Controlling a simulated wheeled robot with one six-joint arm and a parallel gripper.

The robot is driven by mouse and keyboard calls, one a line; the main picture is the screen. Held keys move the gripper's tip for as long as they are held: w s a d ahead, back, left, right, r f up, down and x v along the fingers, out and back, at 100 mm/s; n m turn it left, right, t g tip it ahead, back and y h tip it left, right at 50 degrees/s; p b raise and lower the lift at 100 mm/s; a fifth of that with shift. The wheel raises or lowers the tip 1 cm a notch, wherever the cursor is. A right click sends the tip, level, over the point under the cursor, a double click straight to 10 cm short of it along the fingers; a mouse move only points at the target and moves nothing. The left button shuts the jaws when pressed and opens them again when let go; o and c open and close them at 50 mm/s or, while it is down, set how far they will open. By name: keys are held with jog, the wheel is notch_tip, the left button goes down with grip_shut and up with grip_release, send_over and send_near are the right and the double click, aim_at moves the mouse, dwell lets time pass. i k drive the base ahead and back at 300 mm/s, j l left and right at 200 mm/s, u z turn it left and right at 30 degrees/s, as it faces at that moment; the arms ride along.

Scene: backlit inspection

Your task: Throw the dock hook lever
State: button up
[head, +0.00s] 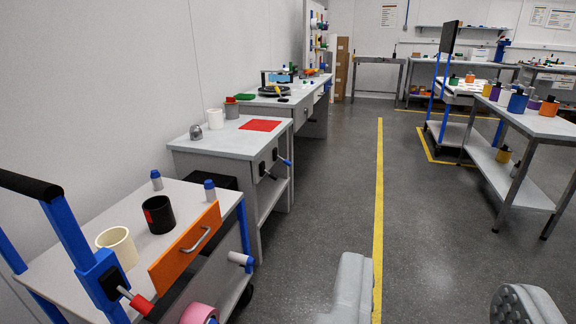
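A lever with a red grip (140,304) sticks out from a black plate on the blue post (75,240) of the cart at the lower left. No label tells which is the dock hook lever. My gripper (438,280) is open and empty over the floor at the bottom right, its two grey fingers wide apart. It is well to the right of all these levers and touches none.
The cart top (85,262) holds a cream cup (117,246) and a black cup (159,214), beside an orange drawer front (185,248). A pink roll (199,313) sits low by the cart. Tables line the right. The floor aisle along the yellow line (379,190) is clear.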

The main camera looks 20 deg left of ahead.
aim_at(272, 175)
jog(key=i, duration=1.15)
jog(key=i+l+u, duration=0.15)
jog(key=i, duration=1)
